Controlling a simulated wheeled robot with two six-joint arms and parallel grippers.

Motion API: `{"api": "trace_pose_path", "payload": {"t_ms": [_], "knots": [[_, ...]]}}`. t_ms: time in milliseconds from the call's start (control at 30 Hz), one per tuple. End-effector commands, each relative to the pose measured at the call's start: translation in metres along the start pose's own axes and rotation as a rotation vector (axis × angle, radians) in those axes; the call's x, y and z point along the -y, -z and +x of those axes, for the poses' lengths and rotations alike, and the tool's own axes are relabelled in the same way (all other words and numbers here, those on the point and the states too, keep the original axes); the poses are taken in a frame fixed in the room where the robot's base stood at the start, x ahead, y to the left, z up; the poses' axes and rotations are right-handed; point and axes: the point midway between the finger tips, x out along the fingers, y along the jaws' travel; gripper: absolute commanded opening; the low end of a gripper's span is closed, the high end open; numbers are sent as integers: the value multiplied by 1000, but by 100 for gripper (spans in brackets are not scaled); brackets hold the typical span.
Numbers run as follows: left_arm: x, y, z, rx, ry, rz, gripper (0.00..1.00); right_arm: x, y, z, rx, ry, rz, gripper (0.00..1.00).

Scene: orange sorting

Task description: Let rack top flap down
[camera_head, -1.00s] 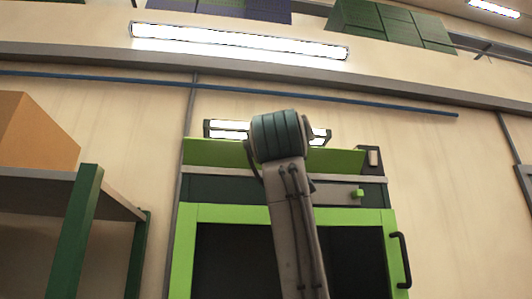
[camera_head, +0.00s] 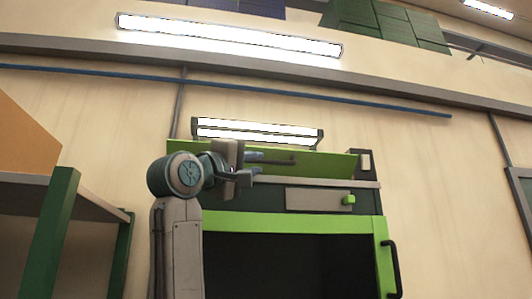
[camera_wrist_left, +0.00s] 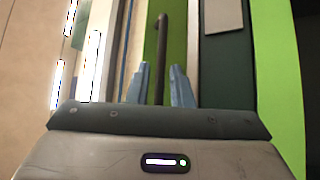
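The rack (camera_head: 381,250) is a dark cabinet with a bright green frame. Its green top flap (camera_head: 330,165) stands raised along the top edge, below a lamp. A dark bar handle (camera_head: 286,162) is on the flap. My left gripper (camera_head: 266,164) is at the flap's left part, its blue fingers pointing right toward the handle. In the left wrist view the fingers (camera_wrist_left: 162,88) are apart, with the bar handle (camera_wrist_left: 160,50) between them and the green flap (camera_wrist_left: 180,35) behind. I cannot tell whether they touch the handle. My right gripper is not in view.
A twin-tube lamp (camera_head: 257,133) is just above the flap. A green knob (camera_head: 348,200) and a black door handle (camera_head: 392,268) are on the rack's right side. A shelf (camera_head: 60,190) with an orange-brown box (camera_head: 25,140) stands at left.

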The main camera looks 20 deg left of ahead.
Motion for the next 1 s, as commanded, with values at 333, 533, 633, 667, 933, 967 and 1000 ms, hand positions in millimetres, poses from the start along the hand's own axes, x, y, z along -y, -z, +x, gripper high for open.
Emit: {"api": "trace_pose_path", "payload": {"t_ms": [333,533,633,667,933,967,1000], "knots": [[-2,1,53,0,1,-1,20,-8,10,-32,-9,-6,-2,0],[0,0,58,-1,0,1,20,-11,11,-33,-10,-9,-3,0],[0,0,58,-1,0,1,20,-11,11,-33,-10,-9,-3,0],[0,0,58,-1,0,1,20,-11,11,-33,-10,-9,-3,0],[0,0,58,-1,0,1,0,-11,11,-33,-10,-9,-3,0],[0,0,58,-1,0,1,0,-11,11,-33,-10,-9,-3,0],[0,0,58,-1,0,2,0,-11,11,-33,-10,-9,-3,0]]}}
